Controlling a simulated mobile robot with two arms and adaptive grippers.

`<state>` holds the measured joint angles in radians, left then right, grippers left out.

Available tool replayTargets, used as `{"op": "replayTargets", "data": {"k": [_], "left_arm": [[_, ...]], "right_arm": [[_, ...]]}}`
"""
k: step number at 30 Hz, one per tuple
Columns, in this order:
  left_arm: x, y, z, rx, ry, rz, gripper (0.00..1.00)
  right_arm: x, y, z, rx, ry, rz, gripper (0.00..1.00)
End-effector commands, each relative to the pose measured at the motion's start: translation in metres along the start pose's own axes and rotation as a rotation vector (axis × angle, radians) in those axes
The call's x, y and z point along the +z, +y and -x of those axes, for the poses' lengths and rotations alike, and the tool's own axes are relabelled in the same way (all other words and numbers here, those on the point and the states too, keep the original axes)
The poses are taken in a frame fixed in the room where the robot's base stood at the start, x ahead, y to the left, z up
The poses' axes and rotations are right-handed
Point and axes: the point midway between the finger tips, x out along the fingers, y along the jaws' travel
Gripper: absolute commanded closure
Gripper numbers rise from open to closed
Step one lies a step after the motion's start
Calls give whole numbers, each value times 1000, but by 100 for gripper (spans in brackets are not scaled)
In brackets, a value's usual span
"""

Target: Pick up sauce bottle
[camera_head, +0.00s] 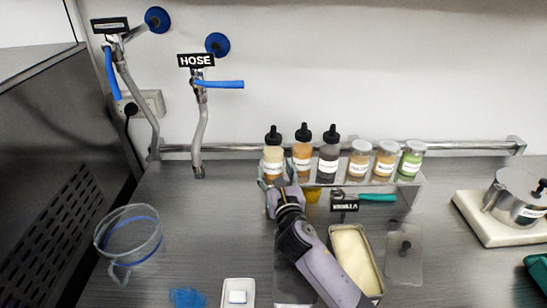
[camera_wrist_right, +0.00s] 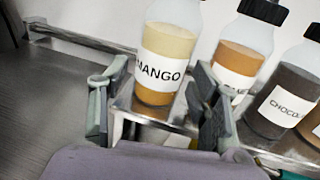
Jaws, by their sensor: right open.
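Three dark-capped sauce bottles stand upright on a clear rack. The leftmost is a pale yellow bottle labelled MANGO (camera_head: 273,157); it fills the middle of the right wrist view (camera_wrist_right: 167,50). Beside it are an orange bottle (camera_head: 302,152), its label partly hidden in the wrist view, and a dark bottle labelled CHOCO... (camera_wrist_right: 284,98). My right gripper (camera_head: 268,192) is open in front of the mango bottle. In the wrist view its fingertips (camera_wrist_right: 155,105) lie either side of the bottle's lower part; I cannot tell whether they touch it. My left gripper is not in view.
Three white-lidded jars (camera_head: 386,160) stand right of the bottles on the rack (camera_head: 408,181). A clear pitcher (camera_head: 130,240) is at left, a cream-filled tub (camera_head: 352,262) right of my arm. A metal pot (camera_head: 515,200) stands far right. A wall rail runs behind.

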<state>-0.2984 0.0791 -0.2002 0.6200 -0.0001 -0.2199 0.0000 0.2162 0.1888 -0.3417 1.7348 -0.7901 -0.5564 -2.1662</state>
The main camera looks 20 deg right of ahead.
Motion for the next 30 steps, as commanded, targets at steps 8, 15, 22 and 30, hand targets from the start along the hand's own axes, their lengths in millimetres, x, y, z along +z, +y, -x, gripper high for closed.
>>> {"op": "replayTargets", "data": {"k": [8, 15, 22, 30], "left_arm": [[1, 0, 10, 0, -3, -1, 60], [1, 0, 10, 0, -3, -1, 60], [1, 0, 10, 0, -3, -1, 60], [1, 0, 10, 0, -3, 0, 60]], "right_arm": [[6, -2, -39, -1, 0, -2, 43], [5, -2, -44, 0, -1, -1, 43], [5, -2, -44, 0, -1, 0, 53], [5, -2, -44, 0, 0, 0, 71]]}}
